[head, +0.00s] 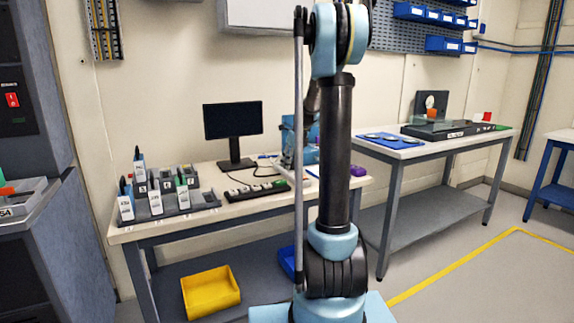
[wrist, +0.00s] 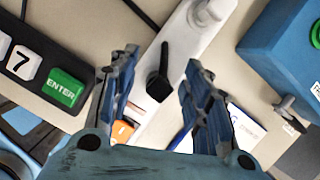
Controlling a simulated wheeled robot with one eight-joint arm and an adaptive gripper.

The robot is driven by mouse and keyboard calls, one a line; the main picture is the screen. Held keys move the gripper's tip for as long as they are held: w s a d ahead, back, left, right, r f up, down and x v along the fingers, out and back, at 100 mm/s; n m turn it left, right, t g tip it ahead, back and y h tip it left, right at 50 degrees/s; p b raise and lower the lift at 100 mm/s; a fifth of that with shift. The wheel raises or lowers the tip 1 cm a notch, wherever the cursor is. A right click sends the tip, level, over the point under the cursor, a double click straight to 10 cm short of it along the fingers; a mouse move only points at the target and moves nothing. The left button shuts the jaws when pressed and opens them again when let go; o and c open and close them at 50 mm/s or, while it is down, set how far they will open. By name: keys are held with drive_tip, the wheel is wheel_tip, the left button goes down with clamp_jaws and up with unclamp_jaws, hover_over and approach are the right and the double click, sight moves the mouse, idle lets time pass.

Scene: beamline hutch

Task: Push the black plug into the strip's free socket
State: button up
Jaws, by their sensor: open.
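The black plug (wrist: 158,85) shows in the wrist view between the fingers of my gripper (wrist: 162,58). My gripper is open, with one finger on each side of the plug and gaps between. The plug overlaps the white power strip (wrist: 190,52). I cannot tell whether it is seated, tilted or merely above the strip. The strip runs from top right to lower left, with an orange switch (wrist: 122,130) near its lower end. A white plug (wrist: 206,12) sits at its upper end. No free socket is clearly visible. In the head view my arm hides the gripper and the plug.
A keypad (wrist: 30,62) with a green ENTER key lies left of the strip, and a blue box (wrist: 285,45) stands right. A card (wrist: 245,130) lies nearby. In the head view, a monitor (head: 233,121) and rack of upright devices (head: 165,202) stand on the same bench.

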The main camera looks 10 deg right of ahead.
drive_tip(key=shift+r, duration=0.1)
drive_tip(key=v, duration=1.1)
drive_tip(key=s+a+f+n, duration=0.1)
drive_tip(key=s+a+n, duration=0.1)
drive_tip(key=s+n, duration=0.75)
drive_tip(key=s+f+n, duration=0.6)
drive_tip(key=s, duration=0.4)
drive_tip(key=s+f+n+h, duration=0.1)
drive_tip(key=s+f+n, duration=0.5)
drive_tip(key=s, duration=0.5)
drive_tip(key=s+a+f+n+h, duration=0.1)
drive_tip(key=s+f+n, duration=0.5)
drive_tip(key=s, duration=0.5)
drive_tip(key=shift+f+g, duration=0.4)
drive_tip(key=shift+f, duration=0.25)
drive_tip(key=shift+a+n, duration=0.15)
drive_tip(key=shift+n, duration=0.1)
